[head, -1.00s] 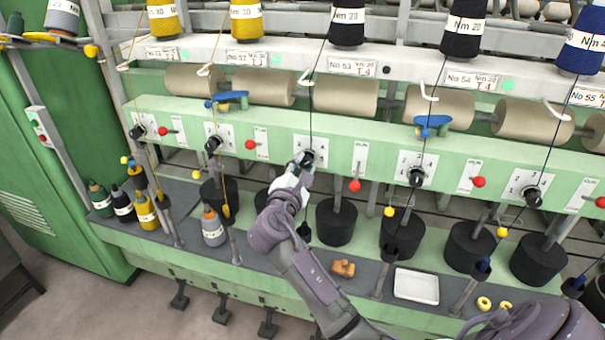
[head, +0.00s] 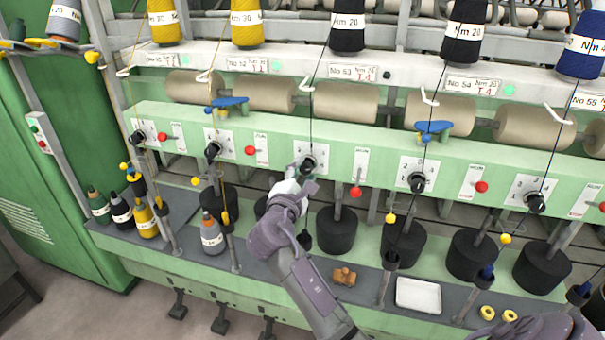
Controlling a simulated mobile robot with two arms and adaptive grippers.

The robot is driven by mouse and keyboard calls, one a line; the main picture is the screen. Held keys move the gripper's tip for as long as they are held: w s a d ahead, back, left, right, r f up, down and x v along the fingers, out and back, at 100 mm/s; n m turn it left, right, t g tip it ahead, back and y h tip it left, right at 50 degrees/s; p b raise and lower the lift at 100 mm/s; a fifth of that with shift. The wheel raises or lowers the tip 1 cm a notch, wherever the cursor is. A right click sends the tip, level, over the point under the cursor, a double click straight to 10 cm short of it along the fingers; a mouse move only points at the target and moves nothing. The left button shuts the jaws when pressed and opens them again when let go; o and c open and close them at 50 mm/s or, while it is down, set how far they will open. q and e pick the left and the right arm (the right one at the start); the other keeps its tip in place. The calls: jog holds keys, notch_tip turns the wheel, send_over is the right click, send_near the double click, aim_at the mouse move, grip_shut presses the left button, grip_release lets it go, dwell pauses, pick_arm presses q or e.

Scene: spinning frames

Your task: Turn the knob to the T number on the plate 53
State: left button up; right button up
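The plate No 53 (head: 353,72) is on the white rail, reading T 4 in red. Below it, on the green beam, is a black knob (head: 309,163) on a white dial plate (head: 319,151), in line with the black thread. The knob's pointer is too small to read.
Similar knobs sit left (head: 213,149) and right (head: 417,182) along the beam. A red-balled lever (head: 355,191) is just right of my gripper. Black cylinders (head: 337,232), a white tray (head: 418,295) and a brown object (head: 343,276) are on the lower shelf.

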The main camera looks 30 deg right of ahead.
jog(key=shift+o, duration=0.4)
jog(key=v, duration=1.2)
